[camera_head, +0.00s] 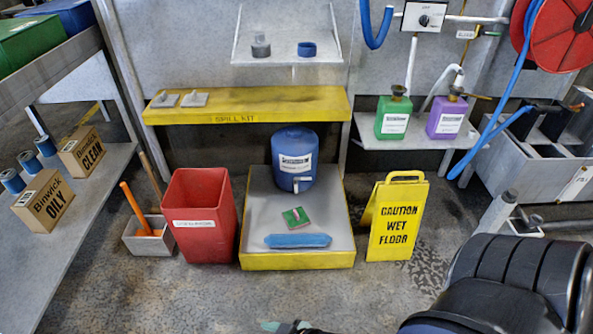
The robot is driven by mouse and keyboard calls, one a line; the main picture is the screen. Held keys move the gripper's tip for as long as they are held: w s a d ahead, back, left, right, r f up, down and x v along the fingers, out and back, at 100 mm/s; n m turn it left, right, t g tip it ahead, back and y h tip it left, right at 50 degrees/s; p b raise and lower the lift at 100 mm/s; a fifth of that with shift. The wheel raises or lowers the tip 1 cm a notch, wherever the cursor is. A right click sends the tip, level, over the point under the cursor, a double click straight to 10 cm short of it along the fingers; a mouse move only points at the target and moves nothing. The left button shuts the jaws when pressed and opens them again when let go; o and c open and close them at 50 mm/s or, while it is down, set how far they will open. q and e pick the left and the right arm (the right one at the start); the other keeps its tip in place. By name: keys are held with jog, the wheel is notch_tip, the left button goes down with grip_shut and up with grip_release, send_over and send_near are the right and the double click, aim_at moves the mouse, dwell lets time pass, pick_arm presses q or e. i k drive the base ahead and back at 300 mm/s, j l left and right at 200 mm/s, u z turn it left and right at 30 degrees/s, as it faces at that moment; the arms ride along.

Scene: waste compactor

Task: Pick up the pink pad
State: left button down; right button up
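I see no pad that is clearly pink. A small green square pad (287,221) with a reddish and pale strip across its top lies on the grey deck of the yellow-edged spill tray (298,261). A long blue rolled piece (297,241) lies in front of it. Two light grey handled blocks (194,100) rest on the yellow spill-kit shelf (248,108). Neither gripper can be made out. A black arm part of mine fills the lower right, and a small dark piece at the bottom edge is too cut off to identify.
A blue drum (295,170) stands at the tray's back. A red bin (200,220) stands left of the tray and a yellow wet-floor sign (398,220) right of it. A shelf with boxes (84,152) runs along the left. The floor in front is mostly clear.

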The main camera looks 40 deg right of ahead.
aim_at(295, 217)
jog(key=z, duration=1.35)
jog(key=i+l+u, duration=0.15)
jog(key=i+l, duration=0.5)
jog(key=l, duration=0.15)
